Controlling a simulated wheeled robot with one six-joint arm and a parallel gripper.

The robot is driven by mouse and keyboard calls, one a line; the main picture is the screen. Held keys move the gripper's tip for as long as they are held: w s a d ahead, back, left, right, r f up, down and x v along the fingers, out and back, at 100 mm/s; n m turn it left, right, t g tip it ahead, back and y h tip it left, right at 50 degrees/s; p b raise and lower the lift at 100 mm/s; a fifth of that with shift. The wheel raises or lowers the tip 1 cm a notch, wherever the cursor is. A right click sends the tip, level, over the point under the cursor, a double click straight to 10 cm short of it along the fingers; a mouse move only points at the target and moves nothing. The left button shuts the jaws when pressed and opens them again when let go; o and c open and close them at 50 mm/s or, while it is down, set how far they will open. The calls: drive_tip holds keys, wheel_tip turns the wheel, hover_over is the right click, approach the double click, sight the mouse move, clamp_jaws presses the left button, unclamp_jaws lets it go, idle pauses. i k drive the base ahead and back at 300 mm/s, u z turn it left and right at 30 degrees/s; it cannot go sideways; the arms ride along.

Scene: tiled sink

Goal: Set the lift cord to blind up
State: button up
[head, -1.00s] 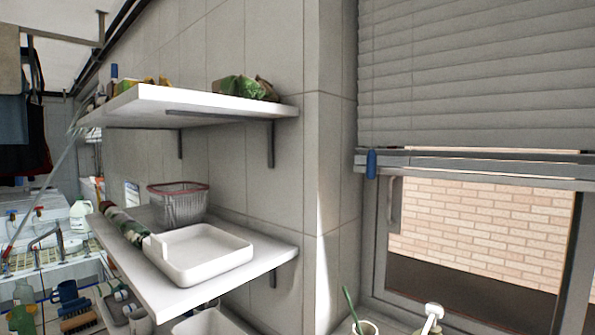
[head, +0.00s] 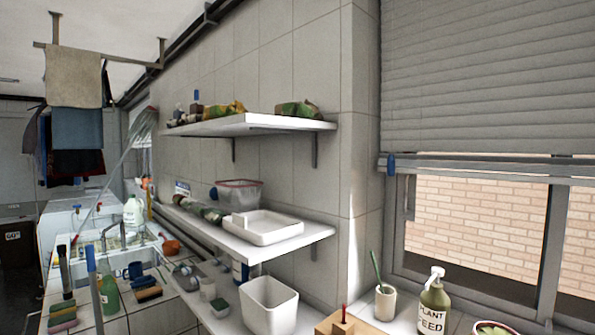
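The grey slatted blind (head: 480,80) covers the upper part of the window at the right of the head view. Its bottom rail (head: 480,164) hangs partway down, and the brick wall outside shows below it. A small blue piece (head: 391,164), perhaps the lift cord's handle, sits at the left end of the rail. No cord line can be made out. My gripper is not in view.
Two white wall shelves (head: 250,122) jut out left of the window, the lower one holding a white tray (head: 262,228). A plant feed bottle (head: 433,305) and a cup with a green stick (head: 385,303) stand below the window. A sink counter (head: 105,245) lies at the left.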

sight(392, 160)
drive_tip(key=u, duration=0.6)
drive_tip(key=i, duration=1)
